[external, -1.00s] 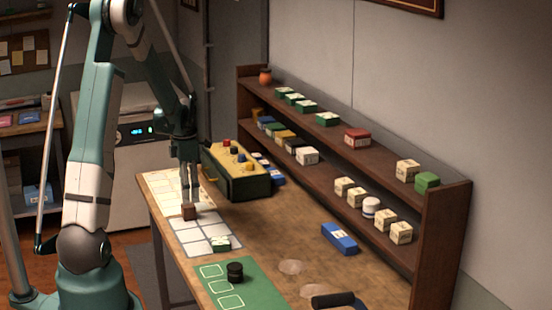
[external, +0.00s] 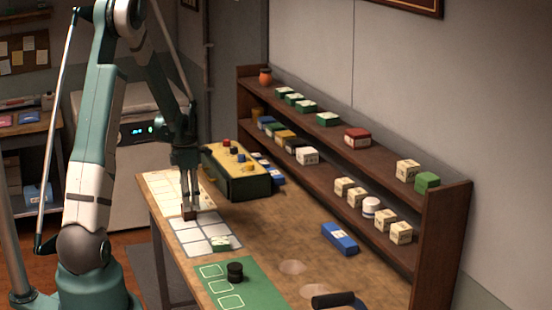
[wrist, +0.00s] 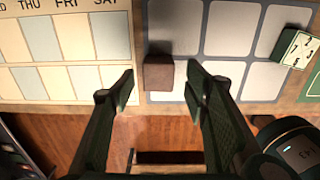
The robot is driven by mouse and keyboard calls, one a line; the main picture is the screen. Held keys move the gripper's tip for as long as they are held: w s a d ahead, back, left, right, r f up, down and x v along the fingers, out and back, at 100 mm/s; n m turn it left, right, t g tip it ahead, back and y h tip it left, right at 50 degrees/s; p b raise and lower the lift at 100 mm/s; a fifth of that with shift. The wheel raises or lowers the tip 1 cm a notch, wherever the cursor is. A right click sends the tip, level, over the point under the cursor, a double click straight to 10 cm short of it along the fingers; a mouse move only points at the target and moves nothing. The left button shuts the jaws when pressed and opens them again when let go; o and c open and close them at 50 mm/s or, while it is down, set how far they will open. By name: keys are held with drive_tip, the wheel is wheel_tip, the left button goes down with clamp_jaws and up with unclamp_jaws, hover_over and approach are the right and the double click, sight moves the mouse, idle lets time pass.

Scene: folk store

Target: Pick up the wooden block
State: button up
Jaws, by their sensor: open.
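The wooden block (wrist: 158,75) is a small dark brown cube on the left part of the grey-and-white grid mat (wrist: 232,78), near the table's front edge in the wrist view. In the external view the block (external: 188,214) shows partly behind my gripper. My gripper (wrist: 162,78) is open, with one finger to the left and one to the right of the block. A gap shows between each finger and the block. In the external view my gripper (external: 189,207) points down with its fingertips low at the block.
A calendar sheet (wrist: 65,50) lies left of the block. A green-and-white box (wrist: 297,48) sits on the mat's right side. A yellow-topped case (external: 238,172) stands close behind my gripper. A black round item (external: 235,272) sits on a green mat (external: 252,292). A shelf (external: 440,225) lines the back.

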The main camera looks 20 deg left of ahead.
drive_tip(key=shift+a+f, duration=0.1)
drive_tip(key=shift+f, duration=2.3)
drive_tip(key=c, duration=1)
